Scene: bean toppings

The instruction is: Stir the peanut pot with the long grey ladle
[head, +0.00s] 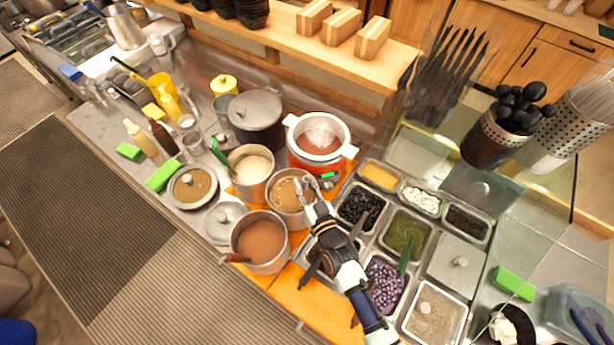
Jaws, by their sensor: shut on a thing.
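A metal pot with tan-brown contents (283,196), which I take for the peanut pot, stands in the middle of the counter. My gripper (306,192) is over the right part of this pot, reaching in from the lower right. It is shut on a slim grey piece, which looks like the long grey ladle (298,184); its lower end is over or in the contents. The gripper hides much of it, and I cannot tell how deep it reaches.
A brown-filled pot (261,241) is close below left, and a pale-filled pot (252,164) with a green handle is at the upper left. A white-rimmed red cooker (320,142) stands behind. Topping trays (404,236) with utensils lie right, below my arm.

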